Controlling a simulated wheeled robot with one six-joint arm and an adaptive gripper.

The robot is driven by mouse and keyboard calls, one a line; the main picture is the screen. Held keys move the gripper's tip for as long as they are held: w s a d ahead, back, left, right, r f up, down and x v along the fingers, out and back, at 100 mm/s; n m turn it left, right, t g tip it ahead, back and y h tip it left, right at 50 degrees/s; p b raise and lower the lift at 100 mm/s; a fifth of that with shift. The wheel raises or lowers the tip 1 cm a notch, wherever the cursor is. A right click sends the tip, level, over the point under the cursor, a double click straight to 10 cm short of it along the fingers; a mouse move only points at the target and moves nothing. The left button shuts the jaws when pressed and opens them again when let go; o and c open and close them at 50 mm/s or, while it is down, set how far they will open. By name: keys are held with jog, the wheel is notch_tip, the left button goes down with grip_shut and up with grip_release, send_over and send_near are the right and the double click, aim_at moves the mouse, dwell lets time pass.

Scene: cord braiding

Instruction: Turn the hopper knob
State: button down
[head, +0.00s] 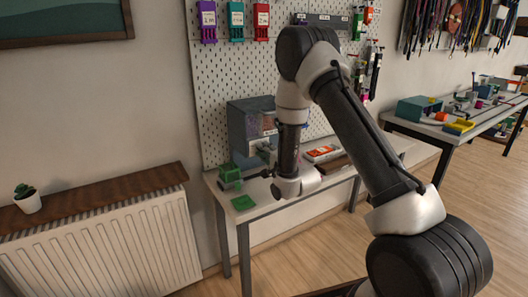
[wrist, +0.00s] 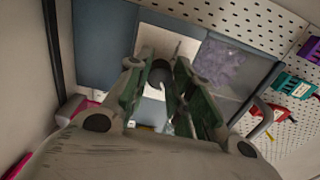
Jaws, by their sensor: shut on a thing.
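The hopper (head: 240,125) is a blue-grey box standing on the table against the pegboard. In the wrist view its blue-grey front (wrist: 108,45) carries a white panel and a clear window (wrist: 222,64) with pale purple contents. The dark round hopper knob (wrist: 160,74) shows on the white panel, between the fingers of my gripper (wrist: 157,65). My gripper is shut on this knob. In the head view my gripper (head: 262,174) is low in front of the hopper, partly hidden by my arm, and the knob cannot be made out there.
A green device (head: 230,177) and a flat green piece (head: 243,202) sit on the table's left end. An orange and white item (head: 322,153) lies right of my wrist. Purple, teal and red holders (head: 235,20) hang on the pegboard. A radiator (head: 110,245) stands left.

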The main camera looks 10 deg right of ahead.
jog(key=shift+f+m, duration=0.1)
jog(key=shift+m, duration=0.4)
jog(key=c, duration=1.2)
grip_release()
jog(key=v, duration=1.2)
